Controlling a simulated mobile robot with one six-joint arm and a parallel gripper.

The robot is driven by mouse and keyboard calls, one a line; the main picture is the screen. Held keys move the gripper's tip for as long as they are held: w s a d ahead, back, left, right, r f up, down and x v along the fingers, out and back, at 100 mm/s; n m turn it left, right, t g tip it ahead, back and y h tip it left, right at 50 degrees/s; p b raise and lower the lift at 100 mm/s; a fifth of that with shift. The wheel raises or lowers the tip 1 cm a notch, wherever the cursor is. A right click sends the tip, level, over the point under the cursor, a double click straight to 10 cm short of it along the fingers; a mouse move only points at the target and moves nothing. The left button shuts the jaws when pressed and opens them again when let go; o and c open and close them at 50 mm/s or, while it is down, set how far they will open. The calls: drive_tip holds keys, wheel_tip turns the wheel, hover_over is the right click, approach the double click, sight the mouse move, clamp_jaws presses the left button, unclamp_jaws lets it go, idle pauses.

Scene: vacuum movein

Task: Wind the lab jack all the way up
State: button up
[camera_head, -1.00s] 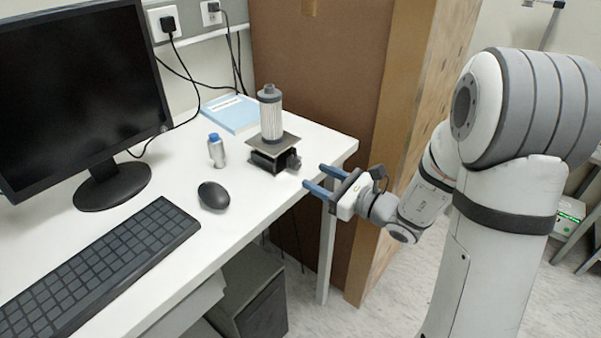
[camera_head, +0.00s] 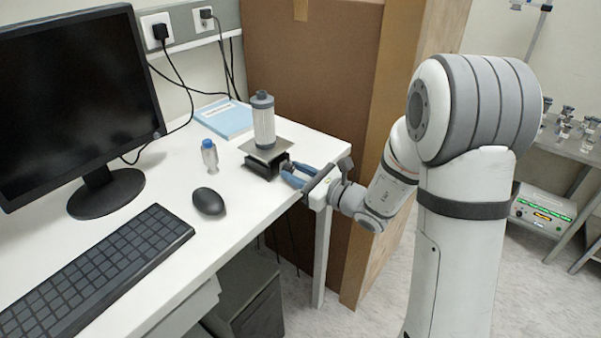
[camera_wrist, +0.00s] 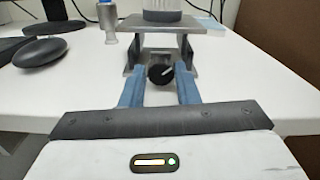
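The lab jack (camera_head: 258,168) stands near the right end of the white desk. A gap shows between each finger and the knob.
A small blue-capped bottle (camera_head: 209,154) and a black mouse (camera_head: 208,201) stand left of the jack. A light blue book (camera_head: 224,117) lies behind it. A monitor (camera_head: 75,100) and keyboard (camera_head: 95,270) fill the left. A large brown box (camera_head: 310,80) stands behind the desk's right end.

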drive_tip(key=c, duration=0.5)
drive_tip(key=shift+r+m+p, duration=0.1)
drive_tip(key=shift+m+p, duration=0.5)
drive_tip(key=shift+m, duration=1)
drive_tip(key=o, duration=1)
drive_tip(key=v, duration=0.7)
drive_tip(key=shift+s+d, duration=0.25)
drive_tip(key=shift+d, duration=0.1)
